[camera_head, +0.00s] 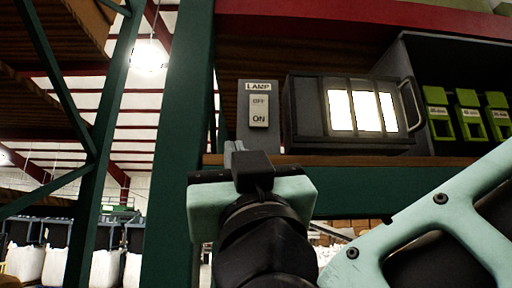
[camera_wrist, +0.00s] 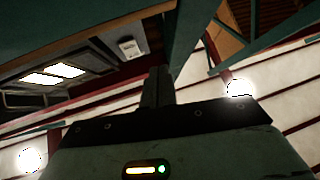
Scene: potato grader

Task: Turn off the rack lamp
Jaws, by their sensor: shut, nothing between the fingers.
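The lamp switch (camera_head: 259,111) is a pale rocker marked OFF above and ON below, on a grey plate labelled LAMP. It also shows small in the wrist view (camera_wrist: 130,48). The rack lamp (camera_head: 350,110) is a dark box right of the switch, with bright lit panels; they glow in the wrist view (camera_wrist: 55,73) too. I cannot tell the gap to the switch.
The green rack upright (camera_head: 178,140) stands close left of my gripper. The shelf beam (camera_head: 400,185) runs below the lamp. A dark bin (camera_head: 450,60) with several green devices (camera_head: 470,116) stands right of the lamp. Open room shows left beyond the upright.

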